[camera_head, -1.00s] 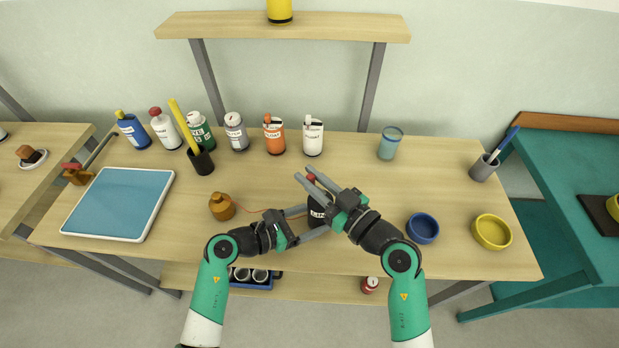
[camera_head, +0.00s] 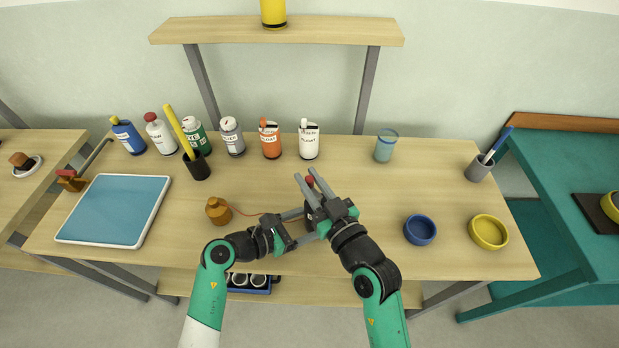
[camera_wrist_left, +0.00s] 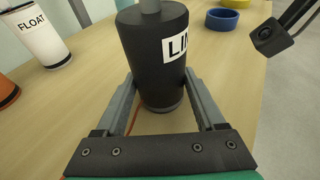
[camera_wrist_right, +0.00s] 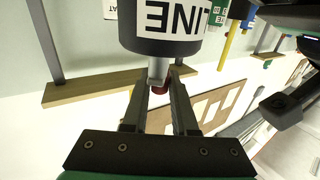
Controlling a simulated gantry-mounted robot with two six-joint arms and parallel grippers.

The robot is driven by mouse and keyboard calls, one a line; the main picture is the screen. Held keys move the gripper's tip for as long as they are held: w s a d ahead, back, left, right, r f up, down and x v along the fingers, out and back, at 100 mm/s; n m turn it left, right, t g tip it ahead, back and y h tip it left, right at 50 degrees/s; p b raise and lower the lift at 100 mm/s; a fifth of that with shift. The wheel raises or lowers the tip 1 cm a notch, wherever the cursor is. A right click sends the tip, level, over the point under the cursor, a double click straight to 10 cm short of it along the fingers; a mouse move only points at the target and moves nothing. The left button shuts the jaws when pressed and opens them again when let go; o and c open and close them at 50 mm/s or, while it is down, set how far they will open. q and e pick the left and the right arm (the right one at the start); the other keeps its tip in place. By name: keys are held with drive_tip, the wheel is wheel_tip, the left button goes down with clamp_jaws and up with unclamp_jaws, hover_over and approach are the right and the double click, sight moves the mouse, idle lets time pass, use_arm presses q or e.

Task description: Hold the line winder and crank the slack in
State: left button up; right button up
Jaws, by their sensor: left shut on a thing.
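The line winder is a black drum with a white label, upright on the bench; it fills the middle of the left wrist view (camera_wrist_left: 148,65). My left gripper (camera_head: 297,222) is shut around its sides low down. A grey crank (camera_wrist_right: 156,70) with a red knob (camera_head: 309,181) sits on its top. My right gripper (camera_head: 306,174) is at the knob, with a finger on either side; whether the fingers press on it I cannot tell. In the head view the right gripper hides much of the drum. A thin orange line (camera_head: 245,212) runs from the drum to a brown weight (camera_head: 218,211).
Several bottles stand along the back, with a yellow stick in a black cup (camera_head: 198,168) before them. A blue tray (camera_head: 115,210) lies at left. A blue bowl (camera_head: 420,230) and yellow bowl (camera_head: 489,232) are at right. The bench between winder and back row is clear.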

drive_tip(key=o, duration=0.4)
drive_tip(key=v, duration=1.2)
drive_tip(key=shift+s, duration=0.1)
